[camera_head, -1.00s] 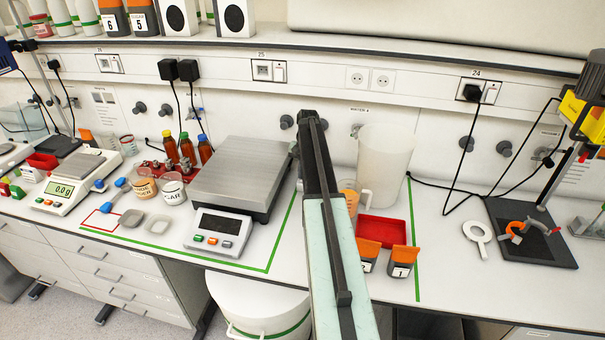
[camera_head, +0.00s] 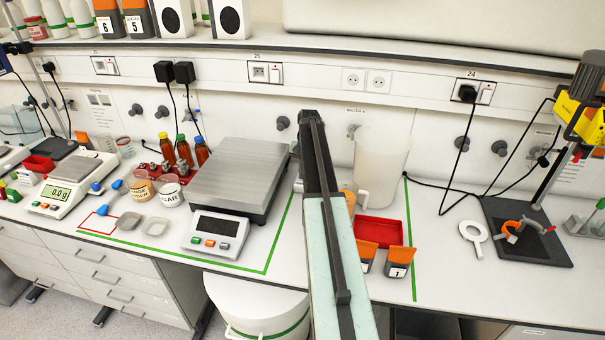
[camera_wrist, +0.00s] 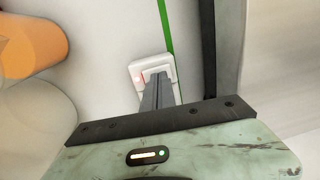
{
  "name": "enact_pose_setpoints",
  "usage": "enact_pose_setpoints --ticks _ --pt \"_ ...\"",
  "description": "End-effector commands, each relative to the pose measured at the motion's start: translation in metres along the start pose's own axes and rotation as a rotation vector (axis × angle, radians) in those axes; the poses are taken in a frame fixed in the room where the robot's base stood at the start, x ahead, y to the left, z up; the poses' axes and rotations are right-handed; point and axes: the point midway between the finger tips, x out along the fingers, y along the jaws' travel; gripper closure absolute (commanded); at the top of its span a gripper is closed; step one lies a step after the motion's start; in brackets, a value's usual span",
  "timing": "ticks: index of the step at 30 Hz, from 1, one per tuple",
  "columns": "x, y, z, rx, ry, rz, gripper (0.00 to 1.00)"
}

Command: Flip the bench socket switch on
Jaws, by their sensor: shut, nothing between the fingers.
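In the wrist view, a small white block with a red part (camera_wrist: 140,79) lies beside a green line on the bench; it looks like the bench socket switch. My gripper (camera_wrist: 156,76) is shut and empty, its fingertips over this block and covering part of it. I cannot tell whether they touch it or which way the switch is set. In the head view, my arm hides the gripper and most of that spot, between the large balance (camera_head: 240,178) and the white jug (camera_head: 382,165).
An orange-filled cup (camera_wrist: 30,45) is close on the left in the wrist view. In the head view, a red tray (camera_head: 378,232) and orange-topped containers (camera_head: 399,262) stand right of my arm. Wall sockets (camera_head: 265,72) line the back. Bare bench shows around the white ring (camera_head: 473,238).

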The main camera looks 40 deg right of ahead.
Motion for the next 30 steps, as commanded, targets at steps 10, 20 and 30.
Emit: enact_pose_setpoints --ticks 10,20,30 --pt "-0.066 -0.014 0.001 -0.001 0.0 0.0 1.0" --pt "-0.13 -0.029 0.001 0.0 0.0 0.0 1.0" --pt "-0.133 -0.031 0.001 0.0 0.0 0.0 1.0"
